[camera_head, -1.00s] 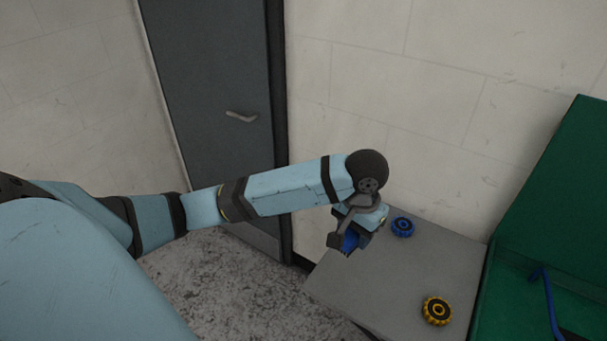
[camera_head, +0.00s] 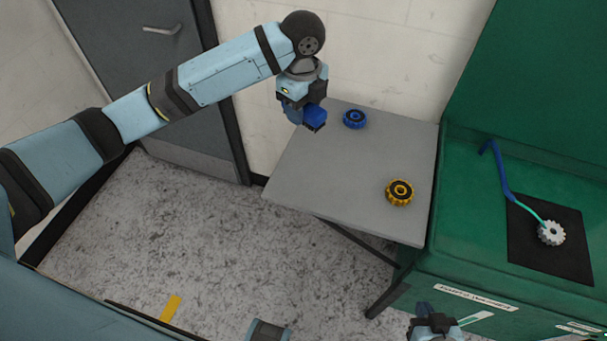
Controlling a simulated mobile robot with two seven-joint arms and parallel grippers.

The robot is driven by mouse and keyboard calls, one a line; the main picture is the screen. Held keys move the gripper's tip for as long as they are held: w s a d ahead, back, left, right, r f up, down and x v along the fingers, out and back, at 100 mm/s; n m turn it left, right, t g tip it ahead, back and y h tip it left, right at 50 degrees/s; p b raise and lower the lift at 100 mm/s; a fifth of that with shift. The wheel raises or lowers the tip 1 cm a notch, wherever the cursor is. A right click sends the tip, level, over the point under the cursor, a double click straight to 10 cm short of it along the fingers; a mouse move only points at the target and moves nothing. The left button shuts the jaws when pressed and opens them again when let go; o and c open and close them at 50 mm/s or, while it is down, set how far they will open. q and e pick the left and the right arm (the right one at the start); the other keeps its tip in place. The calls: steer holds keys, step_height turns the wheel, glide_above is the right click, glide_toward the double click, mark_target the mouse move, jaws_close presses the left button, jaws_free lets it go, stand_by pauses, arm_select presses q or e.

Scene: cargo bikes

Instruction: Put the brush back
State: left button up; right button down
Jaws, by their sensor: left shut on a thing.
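My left gripper (camera_head: 304,117) is shut on a blue thing (camera_head: 316,115) at the left back edge of the grey table. Most of that thing is hidden by the jaws, and I cannot tell whether it is the brush. A long tool with a bent blue handle (camera_head: 497,165) and a thin teal neck lies on the green bench. Its neck reaches a white toothed wheel (camera_head: 551,232) on a black mat (camera_head: 535,250). My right gripper (camera_head: 435,324) shows partly at the bottom edge, in front of the bench; its jaws are unclear.
A blue toothed wheel (camera_head: 355,119) and a yellow one (camera_head: 399,192) lie on the grey table (camera_head: 330,180). The green bench (camera_head: 450,230) with a tall back panel (camera_head: 530,90) adjoins it on the right. A wall and grey door are behind.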

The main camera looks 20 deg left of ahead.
arm_select(q)
steer(key=p, duration=0.1)
glide_above(303, 173)
step_height(303, 173, down, 16)
steer(key=shift+r, duration=0.1)
steer(key=shift+f, duration=2.05)
steer(key=shift+f, duration=0.15)
steer(key=o, duration=0.9)
step_height(303, 173, up, 12)
